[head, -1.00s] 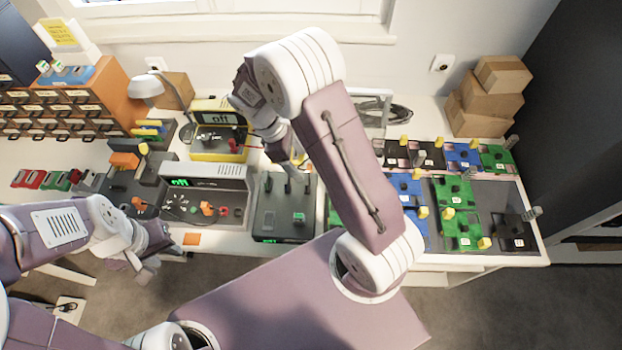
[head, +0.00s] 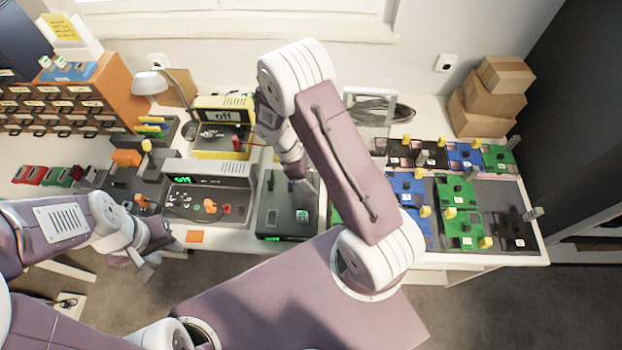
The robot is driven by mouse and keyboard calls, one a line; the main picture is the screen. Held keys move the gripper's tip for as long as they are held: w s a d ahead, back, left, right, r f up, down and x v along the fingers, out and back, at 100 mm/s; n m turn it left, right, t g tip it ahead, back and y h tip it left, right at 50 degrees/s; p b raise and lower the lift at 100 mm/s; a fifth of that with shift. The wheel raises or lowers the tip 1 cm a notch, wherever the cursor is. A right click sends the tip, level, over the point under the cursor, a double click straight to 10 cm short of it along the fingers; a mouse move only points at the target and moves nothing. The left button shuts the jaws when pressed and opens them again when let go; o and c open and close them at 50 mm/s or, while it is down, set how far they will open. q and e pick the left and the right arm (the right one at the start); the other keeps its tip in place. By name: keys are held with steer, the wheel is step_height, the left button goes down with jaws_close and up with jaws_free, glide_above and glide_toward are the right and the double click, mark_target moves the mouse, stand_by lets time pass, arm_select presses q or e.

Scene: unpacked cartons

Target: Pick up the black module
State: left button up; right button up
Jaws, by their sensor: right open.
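Several black modules show in the head view. One black module (head: 512,230) lies at the front right corner of the dark mat, and others (head: 431,155) lie in the back row beside the blue one. My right gripper (head: 303,184) is open and hangs over the dark grey station (head: 285,222), well left of these modules. Its fingers are small and partly hidden by its own wrist. My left gripper (head: 158,262) is at the table's front edge on the left, away from the modules. Its jaw gap is unclear.
Blue (head: 408,184) and green (head: 459,198) modules with yellow knobs crowd the mat. A grey tester (head: 208,172) and a yellow tester (head: 218,150) stand left of my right gripper. Cartons (head: 490,92) are stacked at the back right. My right forearm hides part of the table.

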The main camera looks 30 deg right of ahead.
mark_target(310, 175)
jaws_close()
steer(key=shift+w+r, duration=0.1)
steer(key=shift+r, duration=0.45)
step_height(310, 175, up, 3)
steer(key=shift+f, duration=0.15)
steer(key=s+a+r, duration=0.5)
steer(key=s+r, duration=0.2)
steer(key=s, duration=0.3)
steer(key=shift+s+a+r, duration=0.15)
steer(key=shift+s+a, duration=0.05)
steer(key=shift+s, duration=0.1)
